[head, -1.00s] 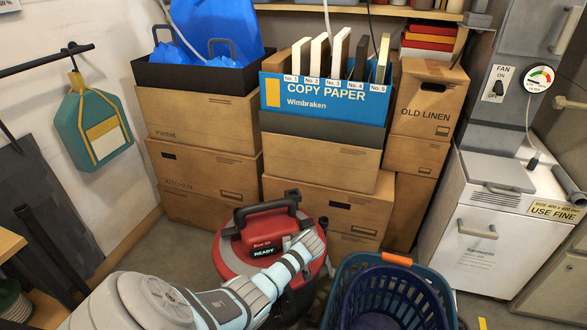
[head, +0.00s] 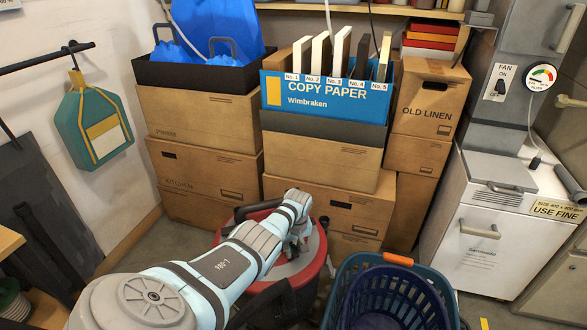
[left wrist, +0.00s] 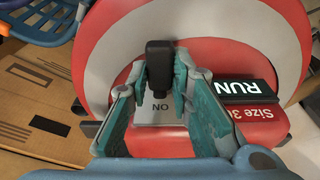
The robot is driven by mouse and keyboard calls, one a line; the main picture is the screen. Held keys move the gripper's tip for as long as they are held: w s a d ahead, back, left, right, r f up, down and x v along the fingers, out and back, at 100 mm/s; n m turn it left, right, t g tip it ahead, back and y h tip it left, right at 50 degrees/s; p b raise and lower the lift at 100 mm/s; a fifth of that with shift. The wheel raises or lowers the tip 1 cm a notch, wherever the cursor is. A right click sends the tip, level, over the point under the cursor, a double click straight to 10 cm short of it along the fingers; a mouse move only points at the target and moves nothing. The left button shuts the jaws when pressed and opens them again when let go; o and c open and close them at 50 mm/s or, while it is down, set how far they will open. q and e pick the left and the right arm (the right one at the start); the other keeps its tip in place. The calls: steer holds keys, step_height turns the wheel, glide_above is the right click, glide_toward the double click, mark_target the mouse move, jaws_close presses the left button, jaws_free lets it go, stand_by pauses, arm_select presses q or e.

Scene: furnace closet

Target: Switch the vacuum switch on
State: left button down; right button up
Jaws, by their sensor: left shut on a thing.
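The red vacuum (head: 319,266) stands on the floor in front of the boxes, partly hidden behind my left arm. In the left wrist view its red and white top fills the middle. A black switch lever (left wrist: 160,62) stands over a grey plate (left wrist: 160,110) marked ON. My left gripper (left wrist: 160,75) has its teal fingers on both sides of the lever and is shut on it. In the head view my left gripper (head: 297,240) is over the vacuum's top. My right gripper is not in view.
A blue laundry basket (head: 350,275) stands close to the right of the vacuum. Stacked cardboard boxes (head: 325,205) stand behind it. A white cabinet (head: 475,245) with a fan switch (head: 498,82) above it is at the right.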

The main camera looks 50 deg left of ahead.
mark_target(295, 254)
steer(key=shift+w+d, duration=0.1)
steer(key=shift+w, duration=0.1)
arm_select(q)
steer(key=c, duration=1.4)
jaws_free()
steer(key=shift+c, duration=0.2)
steer(key=shift+r, duration=0.35)
step_height(295, 254, up, 11)
steer(key=d, duration=0.1)
steer(key=shift+s+d, duration=0.4)
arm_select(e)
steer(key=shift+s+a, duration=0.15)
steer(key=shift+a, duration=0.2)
